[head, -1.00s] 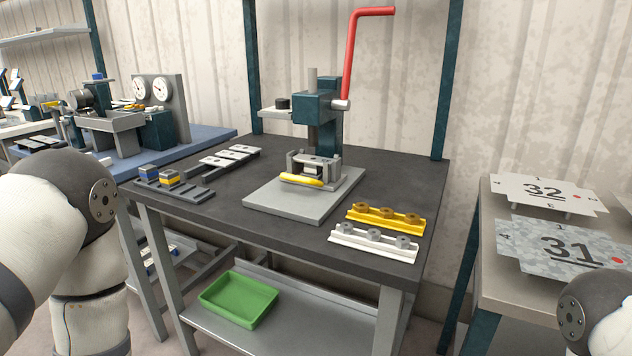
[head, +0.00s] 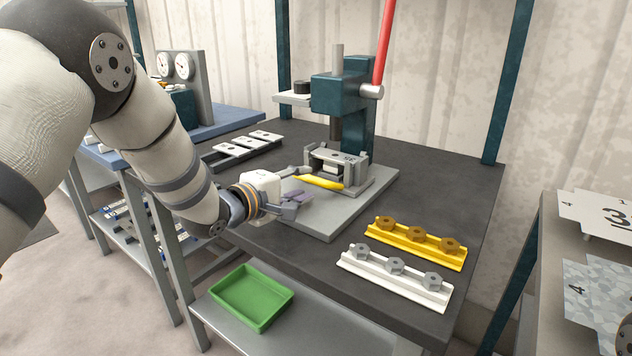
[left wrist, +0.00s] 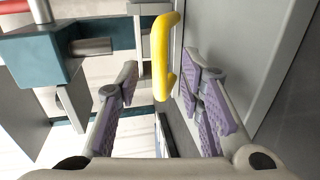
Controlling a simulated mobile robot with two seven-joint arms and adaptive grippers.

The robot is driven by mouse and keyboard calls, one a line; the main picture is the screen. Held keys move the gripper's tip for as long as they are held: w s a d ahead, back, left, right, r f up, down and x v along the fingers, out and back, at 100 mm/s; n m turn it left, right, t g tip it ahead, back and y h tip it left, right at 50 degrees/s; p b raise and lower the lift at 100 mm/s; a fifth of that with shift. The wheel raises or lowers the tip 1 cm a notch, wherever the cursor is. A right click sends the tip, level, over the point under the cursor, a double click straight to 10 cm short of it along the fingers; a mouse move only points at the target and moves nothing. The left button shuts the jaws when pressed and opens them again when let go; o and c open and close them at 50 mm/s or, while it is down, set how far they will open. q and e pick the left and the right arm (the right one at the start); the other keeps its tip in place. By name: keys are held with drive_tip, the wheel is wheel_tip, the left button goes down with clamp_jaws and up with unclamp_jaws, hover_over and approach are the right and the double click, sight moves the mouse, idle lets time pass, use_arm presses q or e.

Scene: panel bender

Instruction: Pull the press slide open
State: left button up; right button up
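The press (head: 342,92) stands on a grey base plate (head: 322,218) on the dark table, with a red lever (head: 384,45) rising from it. Its slide (head: 335,163) is a grey block low at the front, with a yellow bar handle (head: 320,183). My left gripper (head: 296,191) is open just in front of the handle, low over the plate. In the left wrist view the handle (left wrist: 162,55) lies between the lines of the two open fingers (left wrist: 160,76), with a gap on each side. I cannot tell how deep it sits between them.
A yellow rack (head: 415,243) and a white rack (head: 393,278), both with nuts, lie at the table's front right. A grey plate with white pieces (head: 247,147) lies left of the press. A green tray (head: 251,297) is on the lower shelf. Another table stands right.

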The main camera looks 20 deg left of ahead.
sight(310, 181)
use_arm(q)
drive_tip(key=x, duration=0.4)
drive_tip(key=shift+w+f+b, duration=0.1)
drive_tip(key=shift+f+b, duration=0.1)
drive_tip(key=shift+b, duration=0.15)
drive_tip(key=shift+w+r, duration=0.15)
drive_tip(key=shift+w, duration=0.05)
use_arm(e)
drive_tip(key=shift+s+f, duration=0.5)
drive_tip(key=shift+f, duration=0.05)
use_arm(q)
clamp_jaws()
drive_tip(key=shift+d, duration=0.1)
use_arm(e)
drive_tip(key=shift+s, duration=0.1)
